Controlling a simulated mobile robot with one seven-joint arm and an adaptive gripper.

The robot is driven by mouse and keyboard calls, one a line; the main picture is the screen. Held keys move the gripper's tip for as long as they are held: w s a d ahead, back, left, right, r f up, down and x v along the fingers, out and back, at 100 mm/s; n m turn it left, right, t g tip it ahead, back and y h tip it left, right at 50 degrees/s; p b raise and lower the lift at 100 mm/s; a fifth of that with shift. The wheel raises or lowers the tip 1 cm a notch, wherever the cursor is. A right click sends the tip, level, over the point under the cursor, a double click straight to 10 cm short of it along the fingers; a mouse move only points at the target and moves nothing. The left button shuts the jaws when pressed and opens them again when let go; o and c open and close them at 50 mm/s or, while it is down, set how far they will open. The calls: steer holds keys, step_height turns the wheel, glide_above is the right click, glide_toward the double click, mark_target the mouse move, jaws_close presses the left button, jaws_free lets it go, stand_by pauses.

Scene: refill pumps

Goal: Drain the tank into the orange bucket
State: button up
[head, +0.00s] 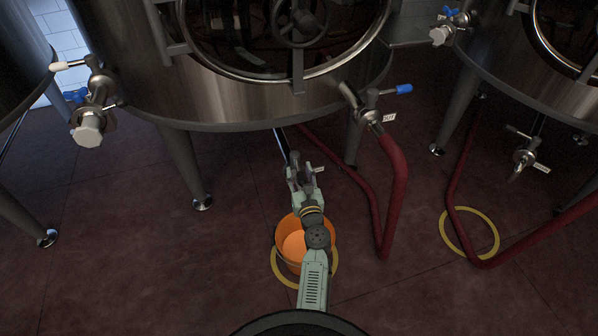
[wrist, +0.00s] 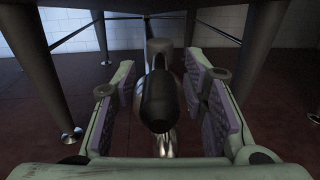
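The large steel tank (head: 240,100) stands on legs at the centre of the head view. A dark drain pipe (head: 281,145) comes down from beneath it, with its lower end mostly hidden by my gripper. The orange bucket (head: 283,236) stands on the floor below, partly covered by my arm. My gripper (head: 298,172) is under the tank's front edge, above and beyond the bucket. In the wrist view, its fingers are open around a dark rounded handle (wrist: 158,100), with a visible gap on the left. Metal fittings (wrist: 164,140) show below the handle.
A side valve (head: 368,112) with a blue lever carries a red hose (head: 393,190) down to the floor right of the bucket. A yellow floor ring (head: 333,281) lies around the bucket's base. Tank legs (head: 185,165) stand at both sides. Open floor lies left of the bucket.

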steer(key=shift+c, duration=0.4)
jaws_close()
stand_by(0.4)
